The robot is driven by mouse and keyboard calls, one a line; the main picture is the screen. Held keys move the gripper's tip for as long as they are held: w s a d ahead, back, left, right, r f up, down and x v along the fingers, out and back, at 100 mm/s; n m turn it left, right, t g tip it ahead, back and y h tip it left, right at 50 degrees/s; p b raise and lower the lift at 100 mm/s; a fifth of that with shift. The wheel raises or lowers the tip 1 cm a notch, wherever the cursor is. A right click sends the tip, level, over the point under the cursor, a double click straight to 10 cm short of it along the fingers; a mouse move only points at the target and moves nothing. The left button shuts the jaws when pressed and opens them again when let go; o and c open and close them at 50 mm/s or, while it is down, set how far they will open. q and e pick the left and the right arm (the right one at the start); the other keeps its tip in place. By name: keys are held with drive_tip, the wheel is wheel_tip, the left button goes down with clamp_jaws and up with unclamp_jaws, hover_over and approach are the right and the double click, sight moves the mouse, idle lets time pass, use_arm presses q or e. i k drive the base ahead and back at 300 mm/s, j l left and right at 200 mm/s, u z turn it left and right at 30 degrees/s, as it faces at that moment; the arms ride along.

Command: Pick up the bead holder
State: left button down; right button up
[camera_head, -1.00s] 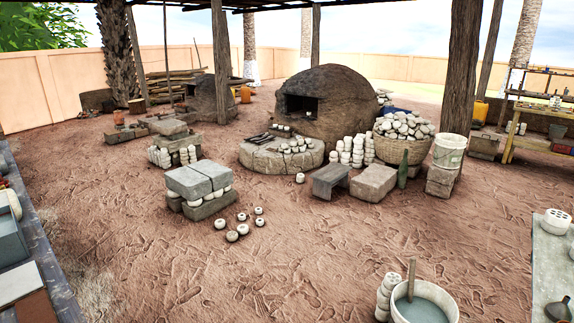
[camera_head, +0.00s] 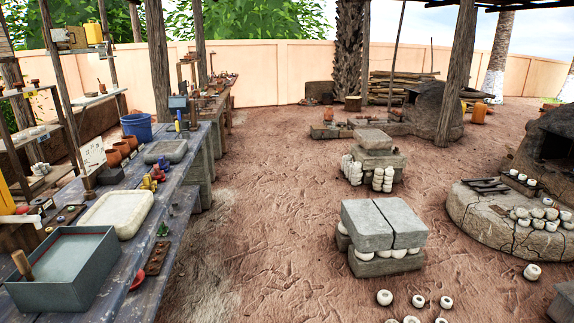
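I cannot tell for sure which thing is the bead holder. Small white round pieces with dark holes (camera_head: 385,297) lie on the ground, and others sit on the round clay platform (camera_head: 476,222) at the right. A long blue-grey worktable (camera_head: 189,200) on the left holds a grey rectangular basin (camera_head: 95,285), a pale shallow tray (camera_head: 115,209) and a small brown tray (camera_head: 158,258) with contents too small to make out. Neither of my grippers shows in this view.
Bare reddish ground (camera_head: 280,210) lies open between the worktable and two grey slabs (camera_head: 383,224) on a low stack. A wooden post (camera_head: 157,60) stands behind the table. A blue bucket (camera_head: 137,128) and clay pots (camera_head: 113,157) sit on the table.

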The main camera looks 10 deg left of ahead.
sight(157, 174)
drive_tip(key=i+j+u, duration=0.1)
drive_tip(key=i+u, duration=0.25)
drive_tip(key=i, duration=0.2)
drive_tip(key=i+u, duration=0.35)
drive_tip(key=i, duration=0.15)
drive_tip(key=i+l+u, duration=0.35)
drive_tip(key=i, duration=0.2)
drive_tip(key=i+l+u, duration=0.35)
drive_tip(key=i, duration=0.15)
drive_tip(key=j, duration=0.1)
